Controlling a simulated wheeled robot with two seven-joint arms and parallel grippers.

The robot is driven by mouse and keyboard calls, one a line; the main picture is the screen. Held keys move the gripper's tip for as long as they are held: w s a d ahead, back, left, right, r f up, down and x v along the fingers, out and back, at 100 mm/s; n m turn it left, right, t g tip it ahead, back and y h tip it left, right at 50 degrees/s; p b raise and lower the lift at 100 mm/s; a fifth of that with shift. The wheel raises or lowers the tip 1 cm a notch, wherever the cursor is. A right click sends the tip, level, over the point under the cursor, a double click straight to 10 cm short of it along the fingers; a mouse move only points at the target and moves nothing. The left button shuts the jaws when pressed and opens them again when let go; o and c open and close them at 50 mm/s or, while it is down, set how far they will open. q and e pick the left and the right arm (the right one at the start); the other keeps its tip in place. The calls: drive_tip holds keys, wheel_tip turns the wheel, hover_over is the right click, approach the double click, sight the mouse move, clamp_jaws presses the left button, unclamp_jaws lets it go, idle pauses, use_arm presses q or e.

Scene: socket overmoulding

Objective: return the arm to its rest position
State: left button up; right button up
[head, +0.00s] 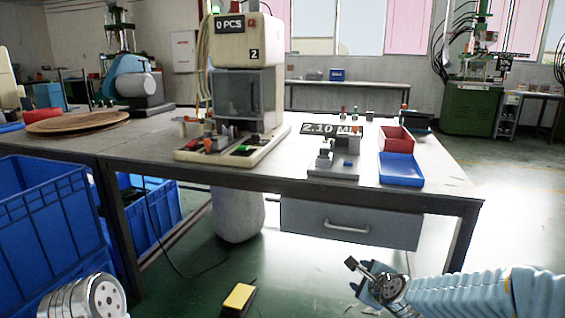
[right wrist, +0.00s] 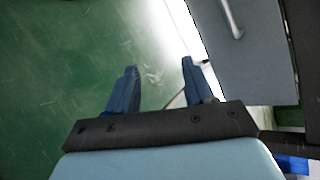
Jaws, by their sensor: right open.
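My right arm (head: 455,291) comes in from the lower right in the head view. Its gripper (head: 366,278) is in front of the table and below the level of its top, near the drawer. In the right wrist view the two blue fingers (right wrist: 155,88) stand apart with nothing between them, over green floor. A rounded metal part of my left arm (head: 85,298) shows at the lower left in the head view. My left gripper itself is out of view.
The table (head: 150,158) carries a moulding machine (head: 246,97), a small fixture (head: 335,164), a red bin (head: 396,139) and a blue tray (head: 401,170). Its drawer (head: 350,224) hangs near my right gripper. A blue crate (head: 45,215) stands at left. A yellow-topped pedal (head: 239,297) lies on the floor.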

drive_tip(key=s+a+f+n+g+y+p, duration=0.1)
drive_tip(key=s+a+f+n+g, duration=0.2)
drive_tip(key=f, duration=0.4)
drive_tip(key=s+f+n+g, duration=0.1)
drive_tip(key=s+f+n, duration=0.25)
drive_tip(key=f, duration=0.45)
drive_tip(key=s+a+f+n+g+y+p, duration=0.1)
drive_tip(key=s+a+f+n+g, duration=0.1)
drive_tip(key=s+f+n, duration=0.5)
drive_tip(key=s+a+f+n+g, duration=0.3)
drive_tip(key=s+f+n+g, duration=0.2)
drive_tip(key=s, duration=0.9)
wheel_tip(320, 180, down, 4)
drive_tip(key=shift+s+r+n+y+p, duration=0.15)
drive_tip(key=shift+s+n+y+p, duration=0.2)
drive_tip(key=shift+n, duration=0.9)
